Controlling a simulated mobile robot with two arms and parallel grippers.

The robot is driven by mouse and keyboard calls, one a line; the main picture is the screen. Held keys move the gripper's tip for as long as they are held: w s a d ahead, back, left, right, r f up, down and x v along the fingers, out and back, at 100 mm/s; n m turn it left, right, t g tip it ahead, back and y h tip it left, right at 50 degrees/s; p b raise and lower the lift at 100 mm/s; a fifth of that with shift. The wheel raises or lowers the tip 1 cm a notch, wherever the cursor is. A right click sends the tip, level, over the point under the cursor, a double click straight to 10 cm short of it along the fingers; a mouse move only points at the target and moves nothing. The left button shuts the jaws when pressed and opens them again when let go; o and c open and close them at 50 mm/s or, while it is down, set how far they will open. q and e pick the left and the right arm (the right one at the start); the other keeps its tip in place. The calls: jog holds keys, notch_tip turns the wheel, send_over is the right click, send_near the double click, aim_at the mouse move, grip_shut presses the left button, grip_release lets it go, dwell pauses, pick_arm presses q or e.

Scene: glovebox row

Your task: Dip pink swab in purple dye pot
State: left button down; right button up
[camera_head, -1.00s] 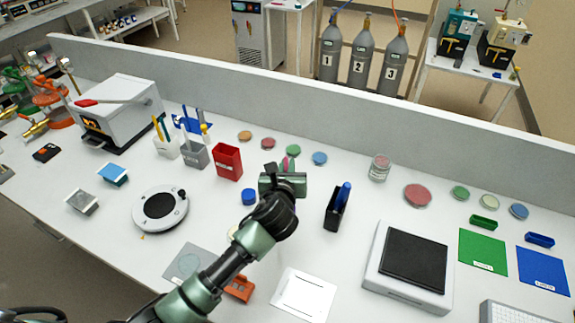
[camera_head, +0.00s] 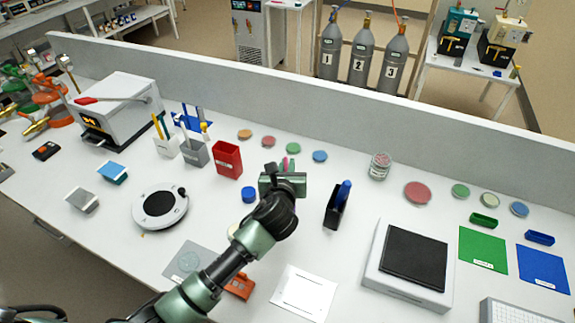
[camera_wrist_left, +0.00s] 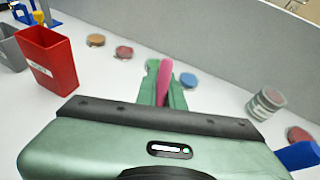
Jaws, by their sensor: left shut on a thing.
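My left gripper (camera_head: 284,167) is over the middle of the bench in the head view. It is shut on the pink swab (camera_wrist_left: 164,82), which stands between the two green fingers in the left wrist view. Only a small pink part of the swab (camera_head: 285,163) shows in the head view. The swab's lower end is hidden by the gripper. I cannot make out a purple dye pot in either current view; the gripper and wrist cover part of the bench. My right gripper is not in view.
A blue pot (camera_head: 249,194) stands left of my wrist. A red bin (camera_head: 227,159) is further left, and a black holder with a blue item (camera_head: 337,207) is on the right. Several coloured discs lie behind the gripper, before the grey partition (camera_head: 330,110).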

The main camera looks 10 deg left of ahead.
pick_arm(q)
jog(key=shift+f, duration=0.15)
dwell(0.3)
jog(key=shift+s+f+p, duration=0.15)
jog(key=shift+p, duration=0.3)
dwell(0.8)
notch_tip(320, 180, up, 7)
jog(key=p, duration=0.7)
jog(key=shift+r+p, duration=0.2)
jog(key=shift+p, duration=0.2)
dwell(0.4)
